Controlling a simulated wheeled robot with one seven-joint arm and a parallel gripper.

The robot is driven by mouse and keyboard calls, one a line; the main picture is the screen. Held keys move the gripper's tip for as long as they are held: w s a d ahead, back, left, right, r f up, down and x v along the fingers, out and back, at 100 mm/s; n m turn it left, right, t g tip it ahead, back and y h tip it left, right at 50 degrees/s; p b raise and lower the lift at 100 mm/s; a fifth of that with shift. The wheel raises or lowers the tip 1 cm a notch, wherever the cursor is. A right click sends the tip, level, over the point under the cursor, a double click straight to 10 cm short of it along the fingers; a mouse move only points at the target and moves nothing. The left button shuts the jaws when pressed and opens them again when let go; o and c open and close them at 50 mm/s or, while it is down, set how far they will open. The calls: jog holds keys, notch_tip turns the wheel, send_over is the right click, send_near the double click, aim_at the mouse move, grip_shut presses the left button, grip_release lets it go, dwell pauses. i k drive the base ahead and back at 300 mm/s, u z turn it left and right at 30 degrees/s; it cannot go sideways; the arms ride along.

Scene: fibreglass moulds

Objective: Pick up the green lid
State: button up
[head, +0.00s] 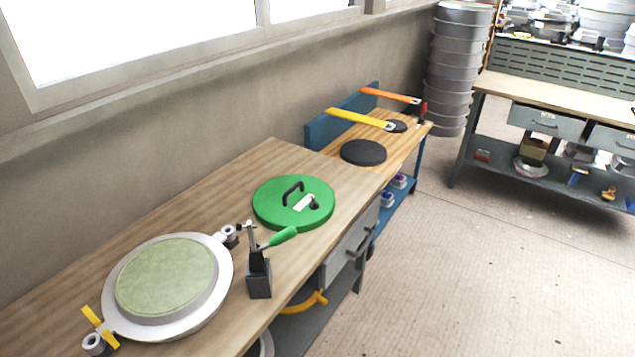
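The green lid (274,208) is a round, flat disc lying on the wooden workbench (210,192). A dark arched handle (293,189) stands up from its top. A small white label or plate and a dark knob sit beside the handle. The lid is fully visible. My gripper is not in view in the head view.
A lever with a green grip (280,237) on a dark block stands close in front of the lid. A round mould (219,278) with a pale green face lies to the left. A black disc (363,152) lies behind on a further bench. Floor (460,270) is clear at right.

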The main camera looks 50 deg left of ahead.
aim_at(280, 202)
jog(key=u, duration=0.35)
jog(key=i, duration=1.5)
jog(key=u, duration=1.65)
jog(key=i, duration=0.8)
jog(key=u, duration=1.2)
jog(key=i, duration=0.4)
jog(key=u, duration=0.2)
